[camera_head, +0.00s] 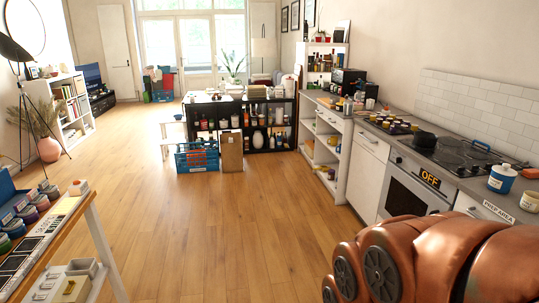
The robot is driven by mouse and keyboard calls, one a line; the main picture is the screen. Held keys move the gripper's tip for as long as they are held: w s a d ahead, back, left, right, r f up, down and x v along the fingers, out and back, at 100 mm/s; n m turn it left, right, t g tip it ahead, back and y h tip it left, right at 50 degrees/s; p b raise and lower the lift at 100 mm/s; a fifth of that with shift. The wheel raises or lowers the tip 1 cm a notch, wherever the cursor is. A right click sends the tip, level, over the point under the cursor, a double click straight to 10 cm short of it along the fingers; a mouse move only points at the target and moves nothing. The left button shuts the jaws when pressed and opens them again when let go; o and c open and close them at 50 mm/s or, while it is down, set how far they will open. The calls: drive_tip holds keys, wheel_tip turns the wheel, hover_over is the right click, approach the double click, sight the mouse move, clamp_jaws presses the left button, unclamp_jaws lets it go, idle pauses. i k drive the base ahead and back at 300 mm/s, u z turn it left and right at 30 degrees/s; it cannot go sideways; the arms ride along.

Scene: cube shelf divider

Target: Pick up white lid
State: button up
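I cannot make out a white lid with certainty; the small white items in view are too far off to tell apart. A dark cube shelf (293,143) stands in the middle distance, with jars, bottles and other small items in its compartments. Several objects, some of them white, stand on its top (200,98). My gripper is not in view; only orange-brown parts of my arm show at the lower right.
A blue crate (197,157) and a cardboard box (231,150) stand on the floor before the shelf. A kitchen counter with a stove (455,153) runs along the right. A table with paint jars (42,202) is at lower left. The wooden floor (210,235) between is clear.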

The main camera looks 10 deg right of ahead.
sight(504, 170)
drive_tip(key=z, duration=0.2)
drive_tip(key=i, duration=1.75)
drive_tip(key=z, duration=1.25)
drive_tip(key=i, duration=1.9)
drive_tip(key=z, duration=0.85)
drive_tip(key=i, duration=0.3)
drive_tip(key=z, duration=0.15)
